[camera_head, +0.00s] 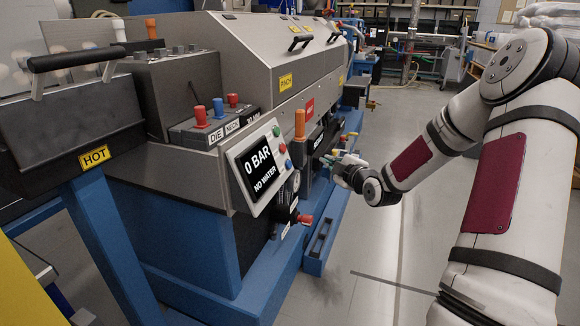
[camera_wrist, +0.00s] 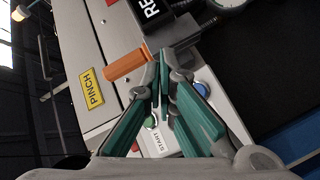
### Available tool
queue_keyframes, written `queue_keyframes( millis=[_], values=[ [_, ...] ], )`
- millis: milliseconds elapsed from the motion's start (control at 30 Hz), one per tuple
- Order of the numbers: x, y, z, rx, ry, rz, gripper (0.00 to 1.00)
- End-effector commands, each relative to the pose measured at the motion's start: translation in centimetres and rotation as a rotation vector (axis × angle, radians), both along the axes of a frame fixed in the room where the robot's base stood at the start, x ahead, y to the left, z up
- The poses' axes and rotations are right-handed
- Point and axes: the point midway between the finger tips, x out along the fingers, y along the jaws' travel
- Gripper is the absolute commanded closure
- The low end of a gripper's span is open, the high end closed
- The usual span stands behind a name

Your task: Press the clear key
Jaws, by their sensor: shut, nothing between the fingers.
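In the wrist view, a green button (camera_wrist: 150,122) is labelled START, and a blue button (camera_wrist: 202,88) shows on the other side of my fingers. No label reading "clear" is legible. My gripper (camera_wrist: 163,72) is shut and empty, its fingertips between the orange handle and the buttons. In the head view my gripper (camera_head: 345,165) is right of the panel; fingertip contact cannot be told.
An orange upright handle (camera_head: 300,122) stands behind the panel; it also shows in the wrist view (camera_wrist: 125,65). A yellow PINCH label (camera_wrist: 91,88) is on the grey housing. A HOT-labelled block (camera_head: 95,157) is at left.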

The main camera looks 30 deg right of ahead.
Motion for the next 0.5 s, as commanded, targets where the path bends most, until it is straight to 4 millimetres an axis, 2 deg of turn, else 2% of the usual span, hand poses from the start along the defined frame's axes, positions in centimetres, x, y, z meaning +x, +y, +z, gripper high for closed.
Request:
queue_keyframes(
  millis=[267, 500],
  values=[
    [1.0, 0.8, -0.6, 0.001, 0.000, 0.002, 1.00],
    [3.3, 2.6, -1.7, 0.003, 0.001, 0.002, 1.00]
  ],
)
